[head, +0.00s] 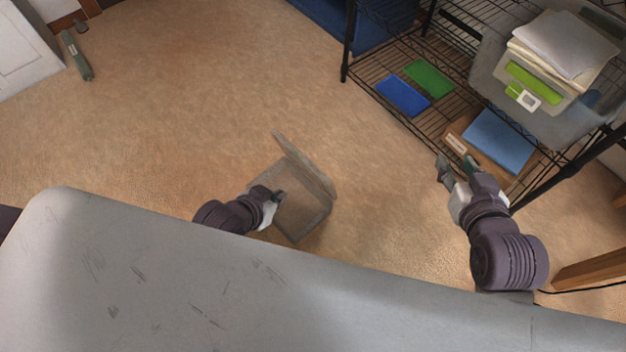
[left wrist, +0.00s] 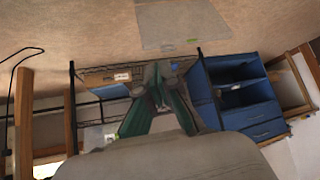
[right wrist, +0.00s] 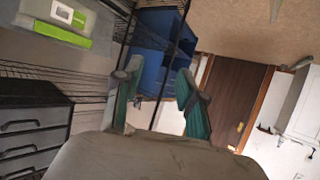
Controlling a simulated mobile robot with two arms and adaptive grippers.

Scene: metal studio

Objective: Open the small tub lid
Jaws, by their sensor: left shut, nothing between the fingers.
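The small tub (head: 305,225) is a see-through grey box on the carpet in front of my body. Its lid (head: 307,165) stands tilted up along the far right side, leaving the tub open on top. My left gripper (head: 279,196) is shut and empty, over the near left part of the tub. The left wrist view shows its fingertips (left wrist: 157,72) together, with a pale see-through panel (left wrist: 182,24) beyond them; I cannot tell which part of the tub that is. My right gripper (head: 456,168) is open and empty, near the rack; its fingers (right wrist: 158,85) are apart.
A black wire rack (head: 372,82) stands at right with a blue item (head: 403,95), a green item (head: 429,78), a cardboard box (head: 470,142) and a clear bin (head: 490,75). A green object (head: 77,56) lies at far left. The carpet between is clear.

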